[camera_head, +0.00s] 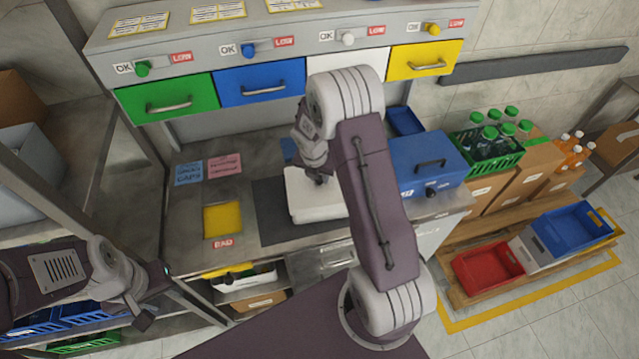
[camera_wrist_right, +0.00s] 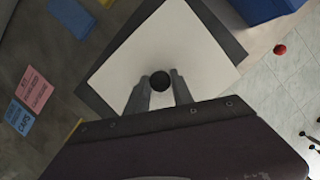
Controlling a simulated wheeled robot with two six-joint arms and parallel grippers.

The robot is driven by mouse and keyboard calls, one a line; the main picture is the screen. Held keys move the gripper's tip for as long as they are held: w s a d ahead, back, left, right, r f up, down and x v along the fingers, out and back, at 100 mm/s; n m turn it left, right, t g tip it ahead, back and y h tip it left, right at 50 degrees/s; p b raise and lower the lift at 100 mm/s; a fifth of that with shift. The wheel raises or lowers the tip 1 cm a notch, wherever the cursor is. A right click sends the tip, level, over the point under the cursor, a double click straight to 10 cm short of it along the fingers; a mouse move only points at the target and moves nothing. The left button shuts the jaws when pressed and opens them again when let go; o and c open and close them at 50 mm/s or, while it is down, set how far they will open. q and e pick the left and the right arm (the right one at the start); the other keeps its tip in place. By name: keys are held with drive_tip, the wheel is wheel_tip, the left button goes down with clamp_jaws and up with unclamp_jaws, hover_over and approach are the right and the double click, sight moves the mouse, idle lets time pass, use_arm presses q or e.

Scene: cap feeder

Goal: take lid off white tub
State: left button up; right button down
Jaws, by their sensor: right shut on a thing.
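The white tub (camera_head: 312,208) stands on a dark mat on the workbench, partly hidden behind my right arm. Its white square lid (camera_wrist_right: 190,50) fills the middle of the right wrist view and has a round black knob (camera_wrist_right: 160,81) at its centre. My right gripper (camera_wrist_right: 159,88) is over the lid with its fingers on either side of the knob, shut on it. In the head view this gripper (camera_head: 318,180) is low over the tub. I cannot tell whether the lid touches the tub's rim. My left gripper (camera_head: 146,318) hangs at the lower left, away from the tub; its fingers are unclear.
The dark mat (camera_head: 270,225) lies under the tub. A blue box (camera_head: 425,160) with a handle stands close on the right. A yellow BAD pad (camera_head: 222,219) and blue and pink notes lie left. Green, blue, white and yellow drawers (camera_head: 167,98) hang above the back.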

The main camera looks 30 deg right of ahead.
sight(321, 179)
drive_tip(key=shift+w+r, duration=0.1)
drive_tip(key=shift+r, duration=0.3)
drive_tip(key=r, duration=0.3)
drive_tip(key=shift+s+d+r, duration=0.25)
drive_tip(key=shift+r, duration=0.15)
drive_tip(key=s+d+r, duration=0.6)
drive_tip(key=s+d, duration=0.1)
drive_tip(key=s, duration=0.1)
drive_tip(key=shift+s+r, duration=0.25)
drive_tip(key=shift+s, duration=0.1)
